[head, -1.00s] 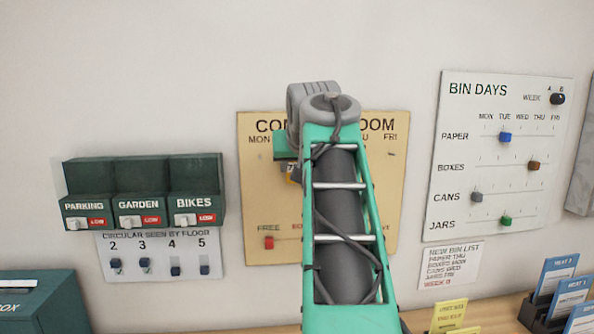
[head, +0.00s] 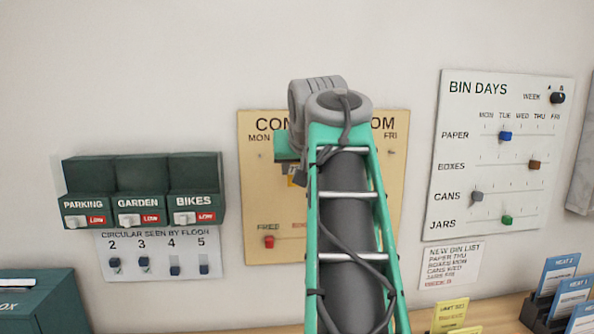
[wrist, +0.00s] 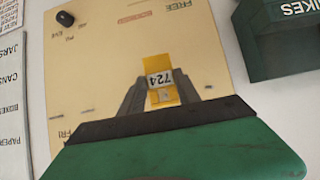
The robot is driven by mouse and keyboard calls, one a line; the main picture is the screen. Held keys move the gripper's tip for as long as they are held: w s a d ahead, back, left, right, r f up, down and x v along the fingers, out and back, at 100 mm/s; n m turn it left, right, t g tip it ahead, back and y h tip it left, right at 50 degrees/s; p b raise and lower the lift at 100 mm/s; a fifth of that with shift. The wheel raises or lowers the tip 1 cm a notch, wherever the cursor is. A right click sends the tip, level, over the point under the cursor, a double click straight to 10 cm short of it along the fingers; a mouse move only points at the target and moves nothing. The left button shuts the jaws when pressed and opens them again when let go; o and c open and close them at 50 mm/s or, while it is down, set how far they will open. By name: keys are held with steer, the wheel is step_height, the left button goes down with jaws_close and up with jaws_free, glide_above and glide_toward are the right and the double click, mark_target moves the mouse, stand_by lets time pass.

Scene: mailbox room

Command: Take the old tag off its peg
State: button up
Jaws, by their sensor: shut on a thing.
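The old tag (wrist: 162,76) is a yellow card with a white label reading 724. In the wrist view, which shows the board upside down, it sits between the dark fingers of my gripper (wrist: 162,91), which is shut on it. The cream room board (wrist: 95,70) lies behind it. In the head view the board (head: 255,215) is partly covered by my arm. Only a small yellow piece of the tag (head: 297,177) shows there, just below the green gripper body. The tag's peg is hidden, so I cannot tell whether the tag still touches it.
A red slider knob (head: 269,242) sits low on the board, under FREE. Green PARKING, GARDEN and BIKES boxes (head: 140,172) stick out from the wall at left. The flat BIN DAYS board (head: 455,130) hangs at right. Card holders (head: 540,308) stand on the counter below.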

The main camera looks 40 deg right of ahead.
steer(key=s+a, duration=0.4)
steer(key=s, duration=0.1)
steer(key=shift+s, duration=0.35)
steer(key=shift+w, duration=0.1)
